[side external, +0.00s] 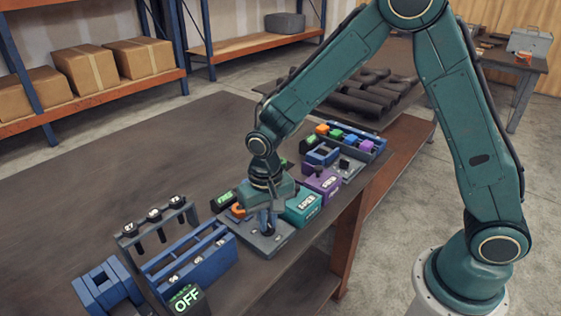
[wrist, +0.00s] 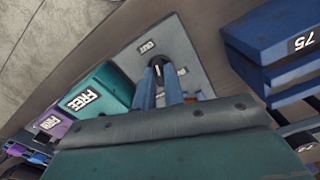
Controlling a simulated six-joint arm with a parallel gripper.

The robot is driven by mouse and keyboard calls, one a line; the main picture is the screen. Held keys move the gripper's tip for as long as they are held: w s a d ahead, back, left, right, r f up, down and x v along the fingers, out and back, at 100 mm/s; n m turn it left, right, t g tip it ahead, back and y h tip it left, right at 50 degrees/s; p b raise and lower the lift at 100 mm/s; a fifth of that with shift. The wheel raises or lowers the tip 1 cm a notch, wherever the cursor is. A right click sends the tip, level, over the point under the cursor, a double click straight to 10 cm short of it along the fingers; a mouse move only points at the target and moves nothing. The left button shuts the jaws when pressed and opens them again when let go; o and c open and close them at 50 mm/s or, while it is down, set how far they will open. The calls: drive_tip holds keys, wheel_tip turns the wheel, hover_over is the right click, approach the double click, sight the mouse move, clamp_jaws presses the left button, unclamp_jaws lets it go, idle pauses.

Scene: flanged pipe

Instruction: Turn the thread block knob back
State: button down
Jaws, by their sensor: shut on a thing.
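The thread block is a grey plate (side external: 264,247) on the table near its front edge. In the wrist view the plate (wrist: 178,45) has a label reading OUT and a second label partly hidden by my fingers. A small dark knob (wrist: 157,66) stands on it; in the side view the knob (side external: 268,231) is low between my fingers. My gripper (side external: 267,224) points down over the plate, its blue fingers (wrist: 161,82) shut on the knob. The knob's lower part and its exact angle are hard to make out.
A teal block (side external: 303,207) and a purple block (side external: 323,183) stand close to the right. A small orange part (side external: 238,210) and a green-lit sign (side external: 224,198) sit behind. A blue rack (side external: 190,265) and an OFF sign (side external: 186,299) are left. The table's far left is clear.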

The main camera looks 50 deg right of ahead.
drive_tip(key=shift+n, duration=2)
drive_tip(key=shift+r, duration=0.1)
drive_tip(key=c, duration=1.5)
unclamp_jaws()
drive_tip(key=shift+r, duration=0.1)
wheel_tip(320, 180, up, 14)
drive_tip(key=shift+f, duration=0.2)
